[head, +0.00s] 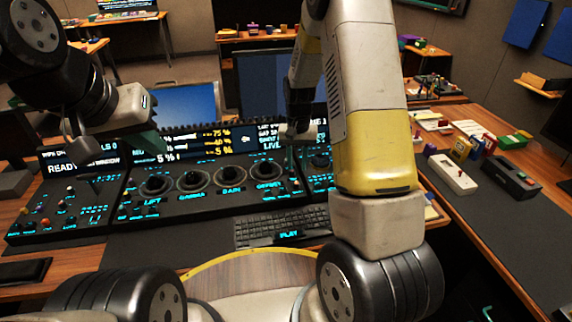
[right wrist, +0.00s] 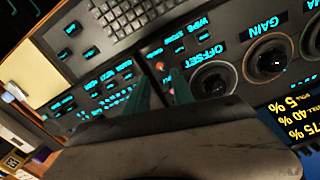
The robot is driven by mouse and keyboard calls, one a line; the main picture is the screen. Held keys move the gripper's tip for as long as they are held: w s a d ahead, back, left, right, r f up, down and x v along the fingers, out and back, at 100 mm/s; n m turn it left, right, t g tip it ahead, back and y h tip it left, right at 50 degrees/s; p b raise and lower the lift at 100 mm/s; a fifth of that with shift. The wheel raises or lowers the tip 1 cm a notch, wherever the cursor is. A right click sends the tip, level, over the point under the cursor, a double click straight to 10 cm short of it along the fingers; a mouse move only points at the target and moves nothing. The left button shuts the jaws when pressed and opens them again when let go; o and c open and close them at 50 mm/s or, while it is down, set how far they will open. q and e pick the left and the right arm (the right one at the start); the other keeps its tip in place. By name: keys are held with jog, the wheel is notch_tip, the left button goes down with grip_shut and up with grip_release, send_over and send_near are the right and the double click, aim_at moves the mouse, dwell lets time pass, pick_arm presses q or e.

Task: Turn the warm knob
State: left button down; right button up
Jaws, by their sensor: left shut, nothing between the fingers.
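The black control panel (head: 215,205) carries several small knobs and labels, but I cannot read which knob is marked warm. Small knobs (head: 62,205) with pale and reddish caps stand on its left section. My right gripper (head: 291,158) is low over the panel right of the offset trackball. In the right wrist view its two greenish fingers (right wrist: 163,90) stand apart, with a small reddish-tipped knob (right wrist: 160,66) seen near the gap; I cannot tell whether they touch it.
Large trackballs (head: 192,180) labelled lift, gamma, gain and offset fill the panel's middle. A keyboard (head: 280,228) lies in front. Lit displays (head: 80,162) stand behind. A white box (head: 452,175) and a dark box (head: 510,178) sit on the right of the desk.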

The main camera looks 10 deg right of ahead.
aim_at(296, 182)
notch_tip(296, 182, down, 8)
jog(key=shift+r, duration=0.2)
grip_shut()
